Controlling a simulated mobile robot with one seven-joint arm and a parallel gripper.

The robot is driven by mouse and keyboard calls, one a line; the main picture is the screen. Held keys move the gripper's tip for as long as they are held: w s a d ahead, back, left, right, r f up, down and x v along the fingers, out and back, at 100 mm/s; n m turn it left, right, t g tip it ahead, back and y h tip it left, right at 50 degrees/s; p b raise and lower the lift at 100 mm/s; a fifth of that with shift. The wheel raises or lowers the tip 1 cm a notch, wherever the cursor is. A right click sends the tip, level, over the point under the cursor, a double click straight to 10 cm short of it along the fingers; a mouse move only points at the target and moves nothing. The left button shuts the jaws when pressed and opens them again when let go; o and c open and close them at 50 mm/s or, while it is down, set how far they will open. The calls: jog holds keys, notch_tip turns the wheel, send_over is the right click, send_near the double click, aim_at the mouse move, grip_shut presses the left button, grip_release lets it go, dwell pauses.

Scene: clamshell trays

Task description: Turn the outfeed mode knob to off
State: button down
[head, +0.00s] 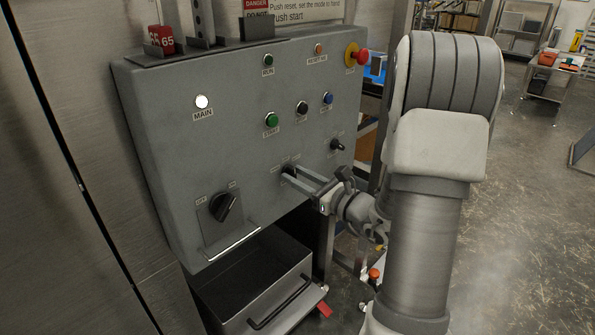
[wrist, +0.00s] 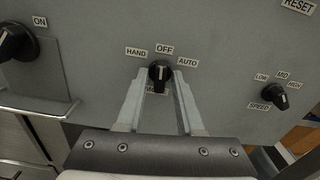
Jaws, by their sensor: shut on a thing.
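The mode knob (wrist: 160,72) is a black rotary knob on the grey control panel, with HAND, OFF and AUTO labels around it. Its white pointer line stands about upright, towards the OFF label (wrist: 164,49). A label below the knob is partly hidden. My gripper (wrist: 160,82) is shut on the knob, one finger on each side. In the head view my gripper (head: 291,174) reaches the panel's lower right from the right, and its fingers cover much of the knob.
A speed knob (wrist: 281,97) sits to the right and a large black switch (head: 224,206) to the left. A metal bar handle (head: 232,243) and an open drawer (head: 285,304) lie below. The red emergency button (head: 361,57) is at the panel's upper right.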

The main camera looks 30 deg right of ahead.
jog(key=shift+m, duration=0.5)
jog(key=c, duration=0.8)
grip_release()
jog(key=shift+c, duration=0.2)
jog(key=shift+s+p, duration=0.15)
jog(key=shift+p, duration=0.15)
jog(key=v, duration=1.7)
jog(key=shift+p, duration=0.45)
